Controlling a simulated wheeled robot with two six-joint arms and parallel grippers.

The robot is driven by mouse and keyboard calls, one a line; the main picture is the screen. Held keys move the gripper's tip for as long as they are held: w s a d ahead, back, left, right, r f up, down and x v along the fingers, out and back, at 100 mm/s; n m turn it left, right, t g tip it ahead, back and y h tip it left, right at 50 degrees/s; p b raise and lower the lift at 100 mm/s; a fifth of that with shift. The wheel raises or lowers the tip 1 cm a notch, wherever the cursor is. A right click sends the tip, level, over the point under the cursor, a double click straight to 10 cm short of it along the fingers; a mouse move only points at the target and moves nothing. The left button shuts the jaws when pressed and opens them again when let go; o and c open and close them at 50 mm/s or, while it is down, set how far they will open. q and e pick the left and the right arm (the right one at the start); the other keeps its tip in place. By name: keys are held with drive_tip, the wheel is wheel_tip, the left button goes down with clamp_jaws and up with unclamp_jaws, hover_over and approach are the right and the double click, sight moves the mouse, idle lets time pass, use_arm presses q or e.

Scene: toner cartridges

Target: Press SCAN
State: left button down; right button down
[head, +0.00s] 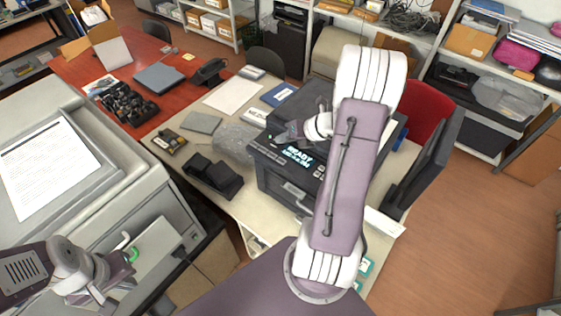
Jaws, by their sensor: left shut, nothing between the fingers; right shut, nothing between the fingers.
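A black printer (265,170) stands on the cream desk, with a lit display (297,157) that reads READY and a second line too small to read. Small buttons (320,171) sit to the right of the display; their labels cannot be read, so I cannot tell which one is SCAN. My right gripper (274,137) is shut and empty, over the printer near the upper left of the display. It looks apart from the buttons. My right arm hides the printer's right side. My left gripper (130,256) is shut and empty, beside the large grey machine at the left.
The large grey copier (120,185) with a printed sheet (45,165) fills the left. A black device (213,177) and a clear plastic bag (235,143) lie left of the printer. A dark monitor (430,150) and red chair (428,112) stand at the right. Open floor lies beyond.

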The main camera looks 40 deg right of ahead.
sight(284, 162)
wheel_tip(284, 162, down, 7)
drive_tip(key=b, duration=0.6)
drive_tip(key=shift+s+d+f, duration=0.1)
drive_tip(key=shift+s+f, duration=0.05)
drive_tip(key=shift+f, duration=0.05)
drive_tip(key=shift+f+b, duration=0.15)
drive_tip(key=shift+b, duration=0.15)
idle(1.2)
drive_tip(key=shift+f, duration=0.35)
